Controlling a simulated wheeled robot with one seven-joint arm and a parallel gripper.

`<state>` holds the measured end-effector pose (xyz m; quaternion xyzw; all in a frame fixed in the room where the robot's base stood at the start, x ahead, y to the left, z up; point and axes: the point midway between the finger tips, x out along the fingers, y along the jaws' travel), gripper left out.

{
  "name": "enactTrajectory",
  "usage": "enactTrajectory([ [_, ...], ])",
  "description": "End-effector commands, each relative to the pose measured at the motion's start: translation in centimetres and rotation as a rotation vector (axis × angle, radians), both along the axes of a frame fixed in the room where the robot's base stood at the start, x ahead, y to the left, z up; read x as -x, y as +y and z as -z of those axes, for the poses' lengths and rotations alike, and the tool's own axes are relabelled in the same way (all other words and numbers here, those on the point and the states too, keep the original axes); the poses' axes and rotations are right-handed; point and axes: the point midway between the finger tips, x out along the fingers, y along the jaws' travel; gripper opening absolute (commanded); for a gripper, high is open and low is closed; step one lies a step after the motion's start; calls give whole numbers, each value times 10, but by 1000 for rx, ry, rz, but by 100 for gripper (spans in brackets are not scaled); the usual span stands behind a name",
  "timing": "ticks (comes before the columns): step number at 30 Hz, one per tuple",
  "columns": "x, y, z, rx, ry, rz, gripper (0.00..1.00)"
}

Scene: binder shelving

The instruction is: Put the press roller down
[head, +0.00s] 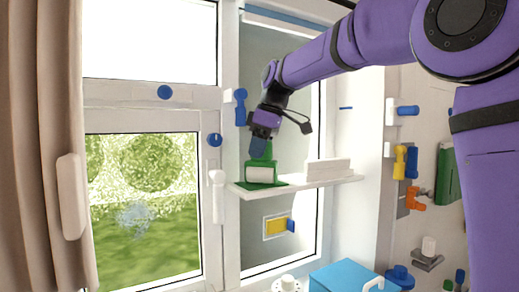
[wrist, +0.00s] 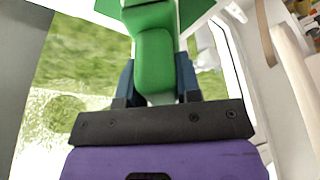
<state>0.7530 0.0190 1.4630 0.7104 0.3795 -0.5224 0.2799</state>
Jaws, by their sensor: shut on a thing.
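The press roller (head: 260,173) has a green handle and frame and a pale roller. In the head view it is at the left end of a white shelf, over a green mat (head: 250,185). It looks upright, with the roller low at the mat; I cannot tell for sure whether it touches. My gripper (head: 262,146) comes down from above and is shut on the green handle. In the wrist view the green handle (wrist: 155,62) sits between the two dark blue fingers of my gripper (wrist: 158,85). The roller itself is hidden there.
The white shelf (head: 335,179) carries a white block (head: 328,168) right of the roller. A window with blue knobs (head: 165,92) and white handles is at left. A blue box (head: 345,276) stands below right. Several tools hang on the right wall.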

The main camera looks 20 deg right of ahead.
Motion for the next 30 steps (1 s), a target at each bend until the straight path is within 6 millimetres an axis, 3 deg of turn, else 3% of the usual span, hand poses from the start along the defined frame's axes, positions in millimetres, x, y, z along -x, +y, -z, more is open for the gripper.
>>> enactTrajectory([
  [5, 0, 0, 3, 1, 1, 0, 0],
  [6, 0, 0, 2, 1, 1, 0, 41],
  [9, 0, 0, 2, 1, 1, 0, 57],
  [20, 0, -1, -4, 0, -1, 1, 57],
  [30, 10, -17, -62, 0, -4, 3, 57],
])
